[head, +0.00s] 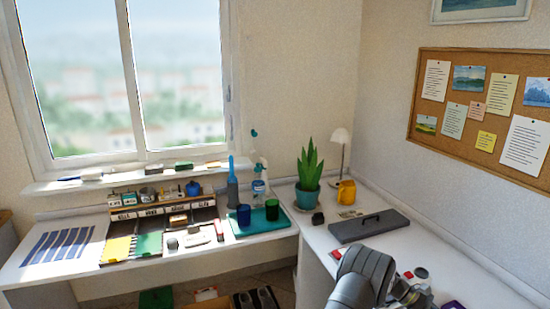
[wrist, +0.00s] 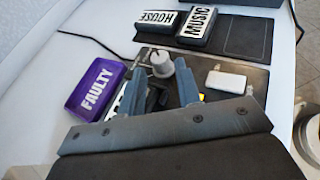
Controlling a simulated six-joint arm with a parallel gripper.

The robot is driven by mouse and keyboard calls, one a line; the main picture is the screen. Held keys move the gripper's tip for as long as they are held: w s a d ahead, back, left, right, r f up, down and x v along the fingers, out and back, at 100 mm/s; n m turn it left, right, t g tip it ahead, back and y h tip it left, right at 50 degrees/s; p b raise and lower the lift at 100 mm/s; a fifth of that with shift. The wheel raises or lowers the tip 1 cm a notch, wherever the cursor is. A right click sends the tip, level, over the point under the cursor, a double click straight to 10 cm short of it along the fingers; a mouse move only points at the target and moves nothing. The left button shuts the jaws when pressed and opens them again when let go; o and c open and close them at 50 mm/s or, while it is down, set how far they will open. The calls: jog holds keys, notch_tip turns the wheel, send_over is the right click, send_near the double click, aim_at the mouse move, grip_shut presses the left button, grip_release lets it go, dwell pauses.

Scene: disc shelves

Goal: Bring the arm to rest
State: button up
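My gripper (wrist: 160,72) shows in the wrist view with its two blue-grey fingers spread apart. It points over a dark mat (wrist: 205,68) on the white desk. A pale grey round knob-like object (wrist: 161,64) shows between and beyond the fingertips; I see no finger closed on it, and cannot tell the gap in height. In the head view my arm is at the lower right, over the right-hand desk, and its fingers cannot be made out.
A purple box marked FAULTY (wrist: 96,87) lies left of the fingers. A white box (wrist: 226,81) lies right. Boxes marked HOUSE (wrist: 157,22) and MUSIC (wrist: 198,25) lie beyond. In the head view, a dark grey case (head: 368,226) and a potted plant (head: 308,180) stand farther back.

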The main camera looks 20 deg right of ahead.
jog(key=shift+x, duration=1.95)
jog(key=v, duration=1.8)
jog(key=x, duration=1.8)
jog(key=shift+a+n+t+h, duration=0.1)
jog(key=shift+n+t+h, duration=0.2)
jog(key=shift+n+h, duration=0.2)
jog(key=n+t+h, duration=0.1)
jog(key=n+t, duration=0.1)
jog(key=n+t+h, duration=0.1)
jog(key=n+h, duration=0.1)
jog(key=shift+s+a+t, duration=0.2)
jog(key=shift+s+t, duration=0.05)
jog(key=shift+t, duration=0.15)
jog(key=shift+s+n+t+h, duration=0.1)
jog(key=shift+n+t+h, duration=0.45)
jog(key=shift+n+t, duration=0.45)
jog(key=shift+s+n+t+h, duration=0.15)
jog(key=shift+n+t+h, duration=0.4)
jog(key=shift+n+t, duration=0.45)
jog(key=v, duration=0.8)
jog(key=shift+w+a, duration=0.1)
jog(key=shift+w, duration=0.05)
